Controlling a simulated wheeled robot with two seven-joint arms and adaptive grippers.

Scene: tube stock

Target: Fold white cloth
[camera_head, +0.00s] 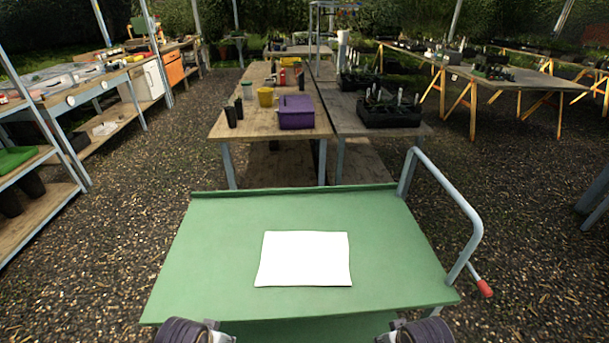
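The white cloth (303,259) lies flat and spread out on the green cart top (205,255), near its middle. It looks roughly square, with no fold visible. Parts of my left arm show at the bottom edge, left of centre, and parts of my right arm at the bottom edge, right of centre. Both are in front of the cloth and apart from it. The fingers of both grippers are not visible.
The cart has a grey handle (455,195) with a red grip (485,288) on its right side. The green surface around the cloth is clear.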

